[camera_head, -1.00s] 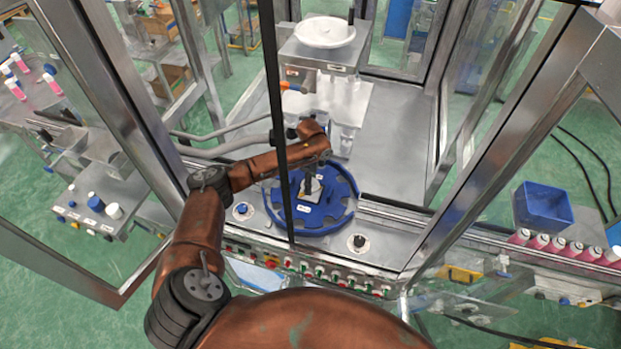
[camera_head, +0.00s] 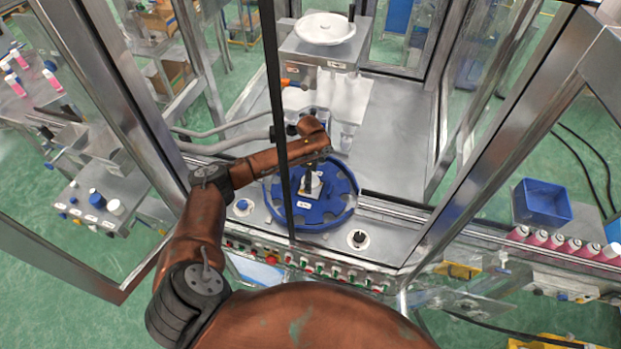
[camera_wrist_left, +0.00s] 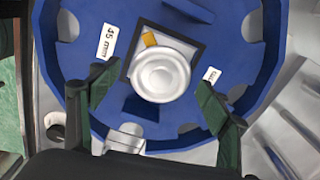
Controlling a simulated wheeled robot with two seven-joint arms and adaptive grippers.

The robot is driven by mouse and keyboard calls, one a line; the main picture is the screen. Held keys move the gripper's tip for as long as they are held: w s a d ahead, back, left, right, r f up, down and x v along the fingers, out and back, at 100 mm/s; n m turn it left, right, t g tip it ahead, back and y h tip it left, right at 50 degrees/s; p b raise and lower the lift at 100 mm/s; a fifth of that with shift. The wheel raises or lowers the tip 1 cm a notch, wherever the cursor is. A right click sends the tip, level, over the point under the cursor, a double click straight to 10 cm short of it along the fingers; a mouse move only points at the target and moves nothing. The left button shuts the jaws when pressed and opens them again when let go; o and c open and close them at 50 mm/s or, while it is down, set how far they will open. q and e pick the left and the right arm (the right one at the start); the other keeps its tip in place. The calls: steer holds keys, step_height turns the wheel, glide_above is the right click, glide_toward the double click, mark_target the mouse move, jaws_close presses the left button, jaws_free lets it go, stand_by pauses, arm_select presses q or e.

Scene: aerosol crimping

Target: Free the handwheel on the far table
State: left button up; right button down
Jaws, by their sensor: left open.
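A blue notched wheel (camera_head: 335,208) lies flat on the metal machine table. In the head view the knob (camera_head: 313,184) is partly hidden by my gripper. My left gripper (camera_head: 311,165) is above the wheel's middle. In the left wrist view its fingers (camera_wrist_left: 158,78) are open, one on each side of the knob, apart from it. My right gripper is out of view.
A dark upright frame post (camera_head: 276,90) stands close to my left forearm. Behind the wheel is a metal unit with a white round dish (camera_head: 325,28). Buttons (camera_head: 320,270) line the front edge. A blue bin (camera_head: 542,204) and pink cans (camera_head: 555,243) are at the right.

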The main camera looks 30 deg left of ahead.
arm_select(q)
step_height(320, 180, up, 8)
steer(key=shift+f, duration=0.25)
